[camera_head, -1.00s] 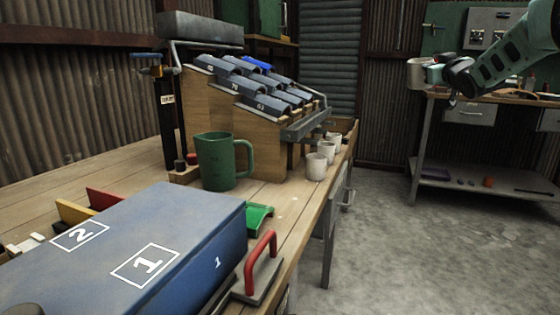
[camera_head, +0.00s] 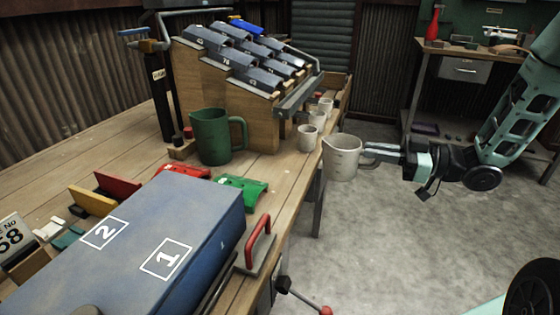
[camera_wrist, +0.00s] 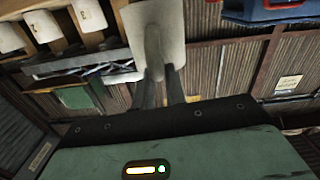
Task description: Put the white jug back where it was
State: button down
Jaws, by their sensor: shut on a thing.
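The white jug (camera_head: 341,158) is held by my gripper (camera_head: 372,152), off the bench's right edge and over the floor, roughly upright with its spout to the left. In the wrist view the jug (camera_wrist: 150,30) shows at the top middle, with my gripper's fingers (camera_wrist: 160,88) shut on its handle. The green jug (camera_head: 211,137) stands on the wooden bench (camera_head: 130,150), left of the white jug. Several small white cups (camera_head: 307,138) stand in a row along the bench's right edge, close to the left of the white jug in the picture.
A wooden rack with numbered grey blocks (camera_head: 240,60) stands behind the green jug. A blue box (camera_head: 150,240) and a red handle (camera_head: 258,240) fill the bench's front. Red and green curved pieces (camera_head: 240,190) lie between. A second workbench (camera_head: 455,60) stands at the back right, beyond clear floor.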

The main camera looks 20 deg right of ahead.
aim_at(350, 159)
jog(key=shift+f+b+x, duration=0.35)
jog(key=shift+f+x, duration=0.2)
jog(key=shift+x, duration=2.4)
jog(key=shift+f+b+x, duration=0.35)
jog(key=shift+f+x, duration=0.2)
jog(key=shift+x, duration=2.35)
jog(key=shift+f+b+x, duration=0.35)
jog(key=shift+f+x, duration=0.15)
jog(key=shift+x, duration=2.45)
jog(key=c, duration=1.4)
grip_release()
jog(key=shift+d, duration=0.1)
jog(key=shift+c, duration=0.2)
jog(key=p+v, duration=0.1)
jog(key=v, duration=1.1)
